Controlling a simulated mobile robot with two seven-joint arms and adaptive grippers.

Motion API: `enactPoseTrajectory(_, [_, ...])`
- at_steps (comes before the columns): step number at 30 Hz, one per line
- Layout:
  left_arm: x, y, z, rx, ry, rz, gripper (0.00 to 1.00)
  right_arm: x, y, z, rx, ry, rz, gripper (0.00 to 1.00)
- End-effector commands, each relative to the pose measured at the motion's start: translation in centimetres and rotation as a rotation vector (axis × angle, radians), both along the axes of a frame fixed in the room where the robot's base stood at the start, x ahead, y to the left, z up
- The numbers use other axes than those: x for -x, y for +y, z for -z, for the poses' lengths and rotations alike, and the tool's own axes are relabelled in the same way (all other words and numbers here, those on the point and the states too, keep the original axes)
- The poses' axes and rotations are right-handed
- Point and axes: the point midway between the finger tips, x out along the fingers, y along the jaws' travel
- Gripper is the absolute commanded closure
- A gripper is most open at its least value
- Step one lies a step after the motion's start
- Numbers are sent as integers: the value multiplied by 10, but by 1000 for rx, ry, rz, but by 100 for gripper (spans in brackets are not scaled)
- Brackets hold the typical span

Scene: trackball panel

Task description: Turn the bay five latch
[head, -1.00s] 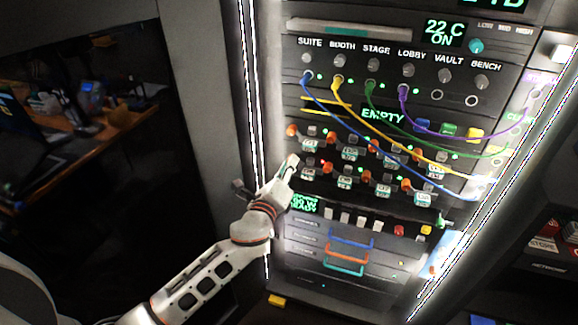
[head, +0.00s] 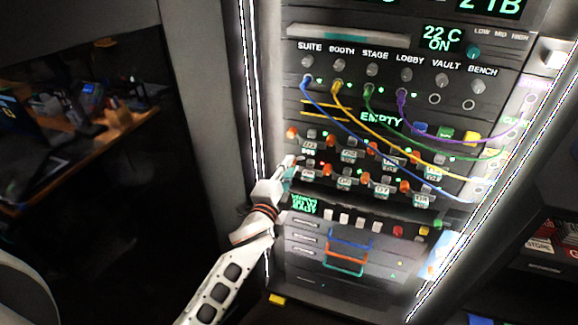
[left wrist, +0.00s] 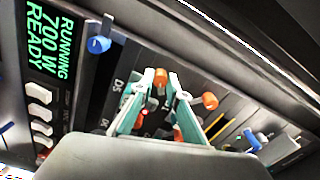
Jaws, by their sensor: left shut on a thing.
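The bay panel (head: 395,207) has two rows of bays with orange-ended latches. My left gripper (head: 291,165) is at the left end of the lower row in the head view and covers the latch there. In the left wrist view, the left gripper (left wrist: 161,88) has its pale green fingers closed about an orange latch end (left wrist: 160,77). A label that looks like D5 (left wrist: 118,86) is beside it, so this appears to be the bay five latch. Its angle is hard to read. My right gripper is not in view.
Blue, yellow, green and purple cables (head: 412,141) hang across the panel to the right of the gripper. Another orange latch end (left wrist: 210,101) lies close to the fingers. A green "ready" display (left wrist: 47,70) and coloured drawer handles (head: 347,252) sit below.

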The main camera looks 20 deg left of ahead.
Motion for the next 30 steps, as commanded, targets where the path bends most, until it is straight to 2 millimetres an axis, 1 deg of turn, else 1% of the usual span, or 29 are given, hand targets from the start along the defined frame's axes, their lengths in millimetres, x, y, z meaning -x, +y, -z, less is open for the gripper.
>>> enactPoseTrajectory(1, [0, 1, -1, 36, 2, -3, 100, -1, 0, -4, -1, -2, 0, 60])
enactPoseTrajectory(6, [0, 1, -1, 146, 6, -2, 100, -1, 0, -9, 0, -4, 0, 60])
enactPoseTrajectory(12, [0, 1, -1, 233, 8, -2, 100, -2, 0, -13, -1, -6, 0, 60])
enactPoseTrajectory(20, [0, 1, 0, 279, 10, -2, 100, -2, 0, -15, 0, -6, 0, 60])
enactPoseTrajectory(30, [0, 1, 0, 283, 10, -1, 100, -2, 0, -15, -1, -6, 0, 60])
